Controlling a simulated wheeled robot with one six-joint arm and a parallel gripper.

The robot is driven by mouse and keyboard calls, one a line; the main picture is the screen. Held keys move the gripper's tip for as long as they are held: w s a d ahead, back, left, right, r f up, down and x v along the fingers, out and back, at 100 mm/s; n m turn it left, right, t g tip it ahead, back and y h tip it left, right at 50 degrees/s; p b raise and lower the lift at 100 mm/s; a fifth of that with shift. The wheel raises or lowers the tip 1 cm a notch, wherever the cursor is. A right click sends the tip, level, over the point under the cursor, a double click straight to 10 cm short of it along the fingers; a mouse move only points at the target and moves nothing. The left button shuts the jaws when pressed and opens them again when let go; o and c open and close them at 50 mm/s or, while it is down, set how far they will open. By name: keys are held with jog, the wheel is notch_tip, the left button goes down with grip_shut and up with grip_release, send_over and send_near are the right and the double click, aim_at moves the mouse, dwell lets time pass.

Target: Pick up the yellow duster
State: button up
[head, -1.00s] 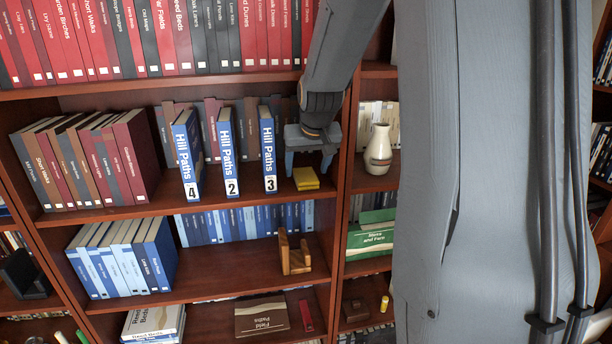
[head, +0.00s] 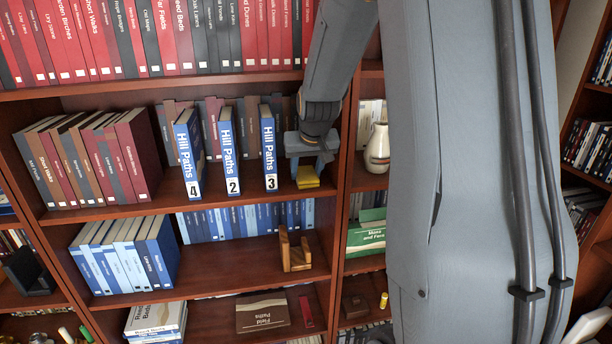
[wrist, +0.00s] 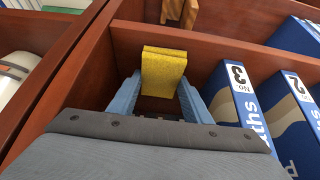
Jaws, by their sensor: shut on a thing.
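The yellow duster (head: 307,177) is a small yellow block at the front of the shelf, right of the blue book marked 3. In the wrist view the duster (wrist: 163,72) stands between the tips of my blue-grey fingers. My gripper (head: 308,168) reaches down over it, and in the wrist view my gripper (wrist: 158,92) is shut on the duster. Whether the duster still touches the shelf board cannot be told.
Blue Hill Paths books 3 (head: 269,148), 2 (head: 229,152) and 4 (head: 189,155) stand left of my gripper. An upright divider (head: 346,150) is close on the right, with a white vase (head: 378,150) beyond it. A wooden holder (head: 295,250) sits on the shelf below.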

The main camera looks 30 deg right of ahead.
aim_at(306, 175)
jog(key=shift+s+r+b, duration=0.15)
jog(key=shift+r+b, duration=0.2)
jog(key=shift+b, duration=0.15)
notch_tip(306, 175, up, 6)
jog(key=shift+f+b, duration=0.1)
jog(key=shift+b, duration=1.1)
jog(key=s+a+p, duration=0.1)
jog(key=s+a, duration=0.1)
jog(key=s, duration=0.7)
jog(key=s+a+p, duration=0.1)
jog(key=s+a, duration=0.2)
jog(key=s, duration=0.7)
jog(key=shift+a+r, duration=0.25)
jog(key=shift+r, duration=0.05)
